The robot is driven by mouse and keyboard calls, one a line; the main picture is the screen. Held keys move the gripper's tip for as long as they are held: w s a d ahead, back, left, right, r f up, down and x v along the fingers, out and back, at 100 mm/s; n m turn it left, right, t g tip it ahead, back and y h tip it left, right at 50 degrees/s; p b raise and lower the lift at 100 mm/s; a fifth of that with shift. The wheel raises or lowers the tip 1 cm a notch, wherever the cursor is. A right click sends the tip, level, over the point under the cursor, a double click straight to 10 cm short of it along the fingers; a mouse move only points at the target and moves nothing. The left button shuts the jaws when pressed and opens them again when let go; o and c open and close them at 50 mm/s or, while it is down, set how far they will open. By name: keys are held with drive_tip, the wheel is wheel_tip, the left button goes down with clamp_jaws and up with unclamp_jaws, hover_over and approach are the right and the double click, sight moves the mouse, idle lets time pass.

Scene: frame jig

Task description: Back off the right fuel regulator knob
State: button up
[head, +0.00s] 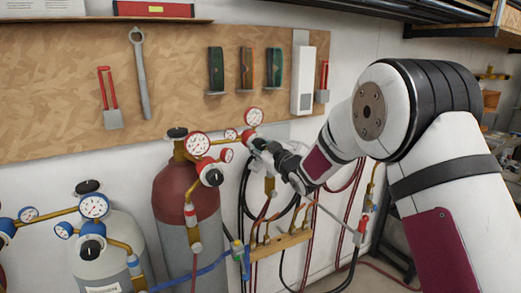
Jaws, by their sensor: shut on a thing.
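The right fuel regulator shows by its red-rimmed gauges (253,116), just right of the maroon-topped cylinder. My gripper (260,147) reaches it from the right and is shut at the front of this regulator, where its knob sits. The knob itself is hidden by the fingers, so its turn angle cannot be told. To the left, another red-rimmed gauge (197,145) belongs to the regulator on the maroon-topped cylinder (180,190), with its black knob (212,177) in clear view.
A grey cylinder (115,245) with blue-rimmed gauges stands at lower left. A tool board (180,75) with a wrench (140,75) covers the wall behind.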

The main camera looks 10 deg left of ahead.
drive_tip(key=n+b, duration=0.2)
drive_tip(key=n, duration=0.1)
drive_tip(key=shift+n, duration=0.4)
drive_tip(key=n+b, duration=0.3)
drive_tip(key=shift+w+f+n, duration=0.1)
drive_tip(key=shift+n, duration=0.2)
drive_tip(key=n+b, duration=0.4)
drive_tip(key=shift+n+b, duration=0.3)
drive_tip(key=shift+b, duration=0.1)
drive_tip(key=shift+n+b, duration=0.6)
drive_tip(key=shift+b, duration=0.1)
drive_tip(key=o, duration=1.2)
